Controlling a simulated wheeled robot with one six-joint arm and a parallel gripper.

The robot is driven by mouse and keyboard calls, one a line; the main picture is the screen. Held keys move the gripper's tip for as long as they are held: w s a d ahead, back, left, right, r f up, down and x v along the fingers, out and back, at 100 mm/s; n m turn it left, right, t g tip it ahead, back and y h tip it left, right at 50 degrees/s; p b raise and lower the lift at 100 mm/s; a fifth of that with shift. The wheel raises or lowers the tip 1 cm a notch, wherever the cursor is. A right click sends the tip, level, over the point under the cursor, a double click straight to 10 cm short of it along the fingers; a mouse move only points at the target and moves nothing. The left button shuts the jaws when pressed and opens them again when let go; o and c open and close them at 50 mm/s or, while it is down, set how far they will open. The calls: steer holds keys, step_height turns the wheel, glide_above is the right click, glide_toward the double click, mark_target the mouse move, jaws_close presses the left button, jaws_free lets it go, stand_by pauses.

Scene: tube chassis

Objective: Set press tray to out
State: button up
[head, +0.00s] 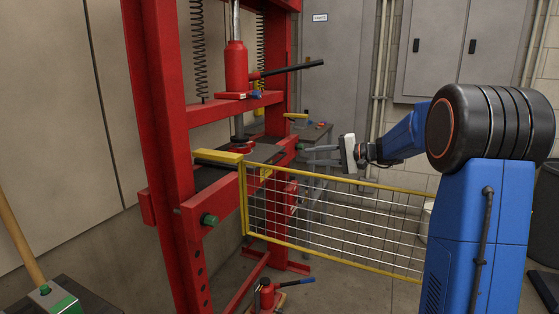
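The red press (172,140) stands left of centre. A flat dark grey plate (262,152), which looks like the press tray, lies at bed height between its posts. A yellow bar (217,157) runs along its near left side. I cannot tell how far the tray is slid. My gripper (308,155) reaches in from the right, level with the plate, near the press's right post. Its two grey fingers look apart, with nothing seen between them. A green knob (300,146) shows close by the upper fingertip; I cannot tell whether they touch.
A yellow-framed wire gate (335,222) stretches right from the press, below my arm. Another green knob (209,219) sits on the press's near beam. A red jack (267,297) stands on the floor. A workbench (318,132) is behind the press. Bare floor shows beyond the gate.

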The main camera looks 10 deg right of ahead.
mark_target(280, 159)
steer(key=x, duration=1.4)
steer(key=shift+c, duration=0.4)
steer(key=shift+s+d, duration=0.1)
jaws_close()
